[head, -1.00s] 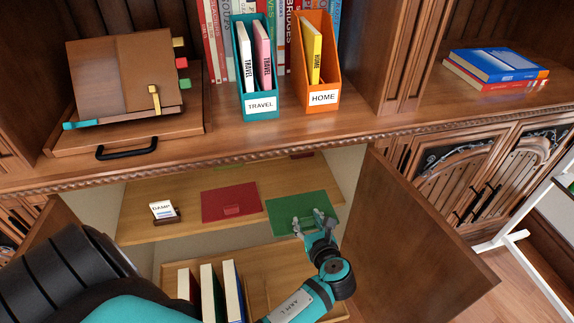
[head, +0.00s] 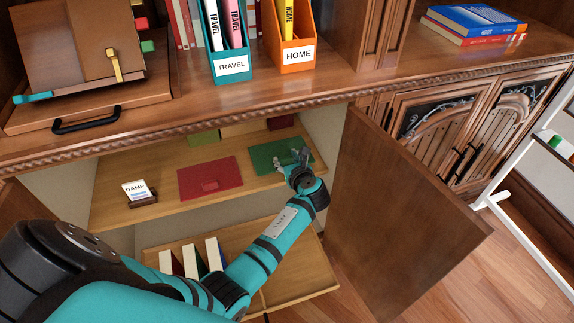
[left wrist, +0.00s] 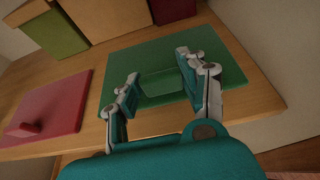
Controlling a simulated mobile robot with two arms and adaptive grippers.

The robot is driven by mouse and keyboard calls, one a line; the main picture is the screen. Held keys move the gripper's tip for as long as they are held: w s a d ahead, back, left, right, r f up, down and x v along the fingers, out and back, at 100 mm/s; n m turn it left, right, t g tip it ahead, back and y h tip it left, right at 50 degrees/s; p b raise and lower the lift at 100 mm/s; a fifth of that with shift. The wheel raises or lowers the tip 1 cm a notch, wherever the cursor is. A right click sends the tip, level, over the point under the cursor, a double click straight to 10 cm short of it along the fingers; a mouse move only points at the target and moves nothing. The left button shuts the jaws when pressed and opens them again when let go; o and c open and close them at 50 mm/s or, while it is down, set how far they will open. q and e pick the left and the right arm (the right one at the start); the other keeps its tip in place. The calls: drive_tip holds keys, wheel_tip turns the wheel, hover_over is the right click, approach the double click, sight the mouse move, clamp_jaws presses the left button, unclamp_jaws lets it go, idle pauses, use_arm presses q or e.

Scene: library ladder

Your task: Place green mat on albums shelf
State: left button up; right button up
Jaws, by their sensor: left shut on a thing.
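The green mat (head: 265,154) lies on the upper inside shelf (head: 112,200) of the open cabinet, near its right end. My left gripper (head: 296,160) reaches in over the mat's right part. In the left wrist view, the mat (left wrist: 145,58) has a paler raised tab in its middle. The fingers of my left gripper (left wrist: 160,75) stand on both sides of this tab and are shut on it; the exact contact is hard to see. The mat appears flat on the shelf. A lower shelf (head: 295,282) holds several upright albums or books (head: 194,262). My right gripper is not in view.
A red mat (head: 210,177) lies left of the green one, and a DAMP sign (head: 136,191) stands farther left. Boxes, one green (left wrist: 50,32), stand behind. The open right door (head: 395,215) is close to my arm. The countertop edge (head: 180,140) runs above.

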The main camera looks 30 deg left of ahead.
use_arm(q)
drive_tip(key=shift+f, duration=0.45)
drive_tip(key=shift+f, duration=0.1)
drive_tip(key=o, duration=1.2)
drive_tip(key=shift+c, duration=0.2)
